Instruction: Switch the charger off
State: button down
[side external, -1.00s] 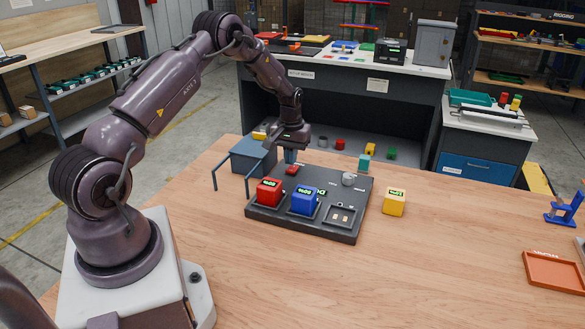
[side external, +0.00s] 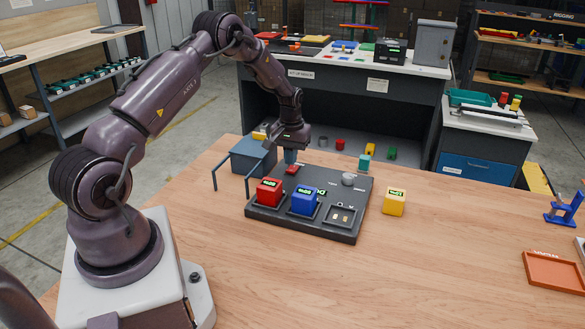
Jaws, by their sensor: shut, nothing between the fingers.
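The charger (side external: 275,222) is a dark flat box on the wooden table. A red battery block (side external: 268,192) and a blue battery block (side external: 304,200) sit in its left and middle bays, each with a lit green readout. The right bay (side external: 342,216) is empty. A small red switch (side external: 291,170) is at the charger's back left; its position is too small to tell. A green-lit display (side external: 321,191) is partly hidden behind the blue block. My gripper (side external: 290,161) is shut and empty, pointing down just behind and above the red switch. I cannot tell whether they touch.
A grey knob (side external: 348,179) stands at the charger's back right. A yellow block (side external: 394,203) is right of the charger and a teal block (side external: 364,163) behind it. The table front is clear.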

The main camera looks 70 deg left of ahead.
aim_at(291, 170)
jog(key=shift+f, duration=1.3)
dwell(0.4)
jog(key=shift+r, duration=3.55)
